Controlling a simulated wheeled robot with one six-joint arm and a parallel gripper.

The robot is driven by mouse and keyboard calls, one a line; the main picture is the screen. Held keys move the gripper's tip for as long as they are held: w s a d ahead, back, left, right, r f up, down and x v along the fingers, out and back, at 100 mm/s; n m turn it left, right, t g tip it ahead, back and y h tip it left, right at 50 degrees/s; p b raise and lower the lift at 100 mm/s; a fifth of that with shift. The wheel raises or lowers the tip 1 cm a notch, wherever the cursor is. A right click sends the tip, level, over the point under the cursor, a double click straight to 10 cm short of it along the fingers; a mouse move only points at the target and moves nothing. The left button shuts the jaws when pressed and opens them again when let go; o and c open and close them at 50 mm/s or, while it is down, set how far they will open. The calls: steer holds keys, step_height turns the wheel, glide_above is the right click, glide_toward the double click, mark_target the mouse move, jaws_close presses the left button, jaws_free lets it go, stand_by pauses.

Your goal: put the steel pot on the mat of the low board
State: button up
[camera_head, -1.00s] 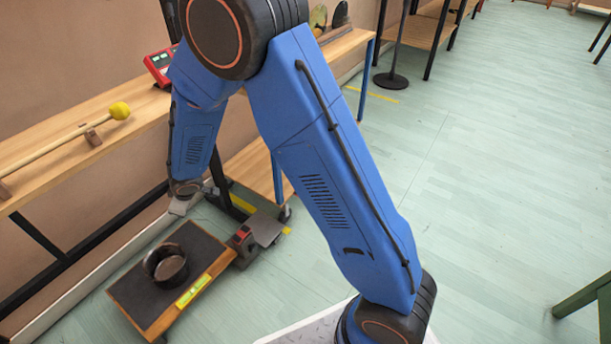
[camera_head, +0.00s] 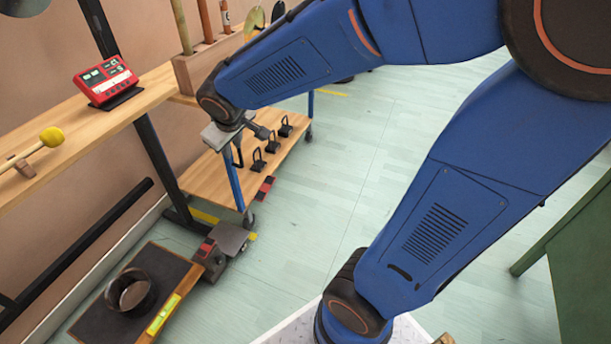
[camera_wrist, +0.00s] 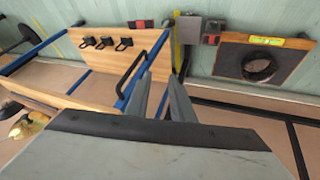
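The steel pot (camera_head: 131,292), dark and round with an open top, stands upright on the dark mat (camera_head: 165,268) of the low wooden board (camera_head: 185,285) at lower left. In the wrist view the pot (camera_wrist: 259,67) is at upper right, inside the mat area (camera_wrist: 228,60). My gripper (camera_wrist: 160,82) shows two grey fingers set apart with nothing between them. In the head view my gripper (camera_head: 240,135) is up and to the right of the pot, well away from it, near the blue-framed cart.
A shelf at left carries a red device (camera_head: 106,80) and a yellow-headed mallet (camera_head: 52,137). The cart's lower wooden shelf (camera_head: 215,180) holds several black brackets. A grey pedal (camera_head: 231,238) lies beside the low board. The floor to the right is mostly clear.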

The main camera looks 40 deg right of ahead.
steer(key=s+d+r+m, duration=0.2)
steer(key=s+d, duration=0.1)
steer(key=s, duration=0.9)
steer(key=s+d+r+m+g+y, duration=0.1)
steer(key=s+d, duration=0.3)
steer(key=s, duration=0.8)
steer(key=shift+r+m, duration=0.45)
steer(key=shift+m, duration=0.15)
